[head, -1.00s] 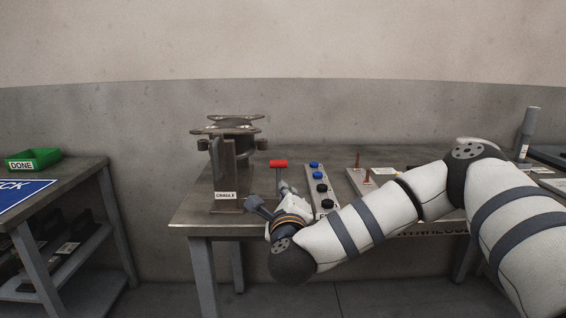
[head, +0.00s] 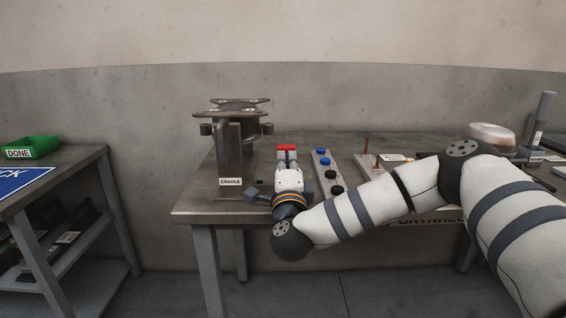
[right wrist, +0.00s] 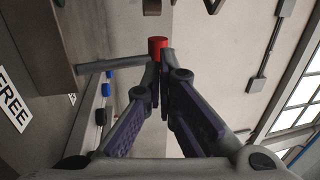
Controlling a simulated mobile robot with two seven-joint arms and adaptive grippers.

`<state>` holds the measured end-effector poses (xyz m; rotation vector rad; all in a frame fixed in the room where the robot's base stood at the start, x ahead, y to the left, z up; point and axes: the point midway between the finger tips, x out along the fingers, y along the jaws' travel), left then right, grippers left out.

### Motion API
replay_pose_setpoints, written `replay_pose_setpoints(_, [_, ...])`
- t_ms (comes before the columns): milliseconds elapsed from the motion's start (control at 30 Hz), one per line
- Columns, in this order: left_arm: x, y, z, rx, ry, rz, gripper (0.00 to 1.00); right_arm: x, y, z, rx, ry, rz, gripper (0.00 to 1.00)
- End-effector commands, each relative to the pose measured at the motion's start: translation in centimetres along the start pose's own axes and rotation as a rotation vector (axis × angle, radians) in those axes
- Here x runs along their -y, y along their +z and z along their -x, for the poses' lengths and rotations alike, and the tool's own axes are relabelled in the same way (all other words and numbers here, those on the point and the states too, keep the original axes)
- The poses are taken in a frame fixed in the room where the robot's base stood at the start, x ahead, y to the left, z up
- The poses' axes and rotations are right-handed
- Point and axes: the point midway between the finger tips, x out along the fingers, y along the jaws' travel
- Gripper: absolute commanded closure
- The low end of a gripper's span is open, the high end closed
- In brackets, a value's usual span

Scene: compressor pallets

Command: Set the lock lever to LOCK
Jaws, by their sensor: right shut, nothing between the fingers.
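The lock lever shows as a red grip (head: 287,147) near the left part of the workbench, right of the cradle. In the right wrist view its red grip (right wrist: 157,47) lies just beyond my fingertips, with a grey rod (right wrist: 110,66) running to the left. My right gripper (head: 287,162) is in front of the lever and hides most of its shaft. In the right wrist view its fingers (right wrist: 160,75) are shut with nothing between them. I cannot tell whether they touch the grip. A FREE label (right wrist: 14,98) shows at the left of that view. My left gripper is out of view.
The grey cradle (head: 228,150) stands close on the left. A strip with blue and black knobs (head: 327,172) lies right of the lever. A plate with red pegs (head: 366,160) is farther right. A side table holds a green DONE tray (head: 32,147).

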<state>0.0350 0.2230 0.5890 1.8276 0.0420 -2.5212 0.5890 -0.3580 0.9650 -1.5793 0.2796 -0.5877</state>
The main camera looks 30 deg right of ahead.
Motion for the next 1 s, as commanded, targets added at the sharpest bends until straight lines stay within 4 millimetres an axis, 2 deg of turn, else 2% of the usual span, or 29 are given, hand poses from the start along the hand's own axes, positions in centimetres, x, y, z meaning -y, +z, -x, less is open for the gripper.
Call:
replay_pose_setpoints(167, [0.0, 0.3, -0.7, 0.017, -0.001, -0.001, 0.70, -0.1, 0.1, -1.2, 0.001, 0.001, -0.001, 1.00])
replay_pose_setpoints(467, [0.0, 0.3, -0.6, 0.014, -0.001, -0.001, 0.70, 0.2, 0.0, -1.4, 0.001, -0.002, -0.003, 1.00])
replay_pose_setpoints(600, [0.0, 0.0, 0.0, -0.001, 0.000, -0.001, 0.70, 0.8, 0.1, -2.9, -0.001, -0.009, -0.003, 1.00])
replay_pose_setpoints(700, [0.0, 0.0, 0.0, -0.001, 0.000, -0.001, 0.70, 0.4, 0.0, -3.8, 0.000, -0.007, -0.002, 1.00])
replay_pose_setpoints(1000, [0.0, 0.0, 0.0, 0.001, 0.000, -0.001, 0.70, 0.1, 0.0, -3.9, 0.001, -0.001, -0.002, 1.00])
